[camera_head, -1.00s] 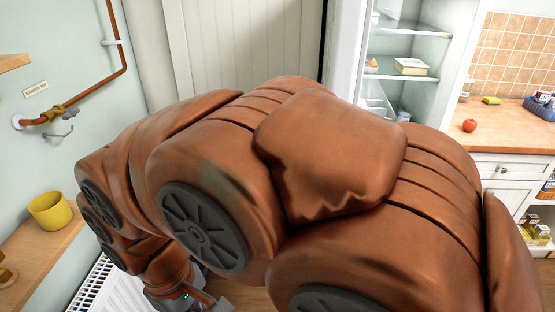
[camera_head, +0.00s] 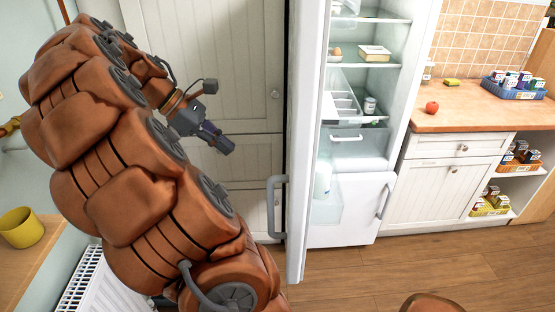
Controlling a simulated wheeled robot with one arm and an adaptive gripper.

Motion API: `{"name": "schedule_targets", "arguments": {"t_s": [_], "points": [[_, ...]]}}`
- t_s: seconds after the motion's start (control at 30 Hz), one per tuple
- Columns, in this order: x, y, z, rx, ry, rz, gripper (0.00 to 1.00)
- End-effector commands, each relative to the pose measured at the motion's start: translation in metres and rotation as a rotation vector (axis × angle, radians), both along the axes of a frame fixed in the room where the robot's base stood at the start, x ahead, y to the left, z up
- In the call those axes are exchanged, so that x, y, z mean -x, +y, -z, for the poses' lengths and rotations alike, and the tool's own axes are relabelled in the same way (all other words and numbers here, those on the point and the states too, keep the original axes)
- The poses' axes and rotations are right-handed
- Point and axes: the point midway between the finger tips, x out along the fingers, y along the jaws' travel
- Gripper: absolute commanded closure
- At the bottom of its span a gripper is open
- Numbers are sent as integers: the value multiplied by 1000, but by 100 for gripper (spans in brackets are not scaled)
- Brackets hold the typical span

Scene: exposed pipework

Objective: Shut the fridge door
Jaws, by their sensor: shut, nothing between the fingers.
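The fridge (camera_head: 392,140) stands open in the head view, with its lit shelves showing. Its white door (camera_head: 305,120) is swung out toward me and seen nearly edge-on, to the left of the shelves. The door's grey handle (camera_head: 277,208) sticks out on its left side, low down. My gripper (camera_head: 228,148) is shut and empty, in front of the cream cupboard, to the left of the door and above the handle. It is apart from the door in the picture. The lower freezer front (camera_head: 350,215) has its own handle on the right.
A tall cream cupboard (camera_head: 230,60) stands left of the fridge. A counter (camera_head: 470,115) with a red apple (camera_head: 432,107) is on the right.

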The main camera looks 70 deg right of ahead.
Motion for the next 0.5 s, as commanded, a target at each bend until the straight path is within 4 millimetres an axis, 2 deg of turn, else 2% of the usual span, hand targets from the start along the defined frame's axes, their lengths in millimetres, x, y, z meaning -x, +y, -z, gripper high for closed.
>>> {"name": "schedule_targets", "arguments": {"t_s": [0.03,0.17,0.5], "points": [[1,-9,-1,-13,22,-3,100],[2,-21,-4,-35,60,-18,100],[14,-28,7,-42,71,-25,100]]}}
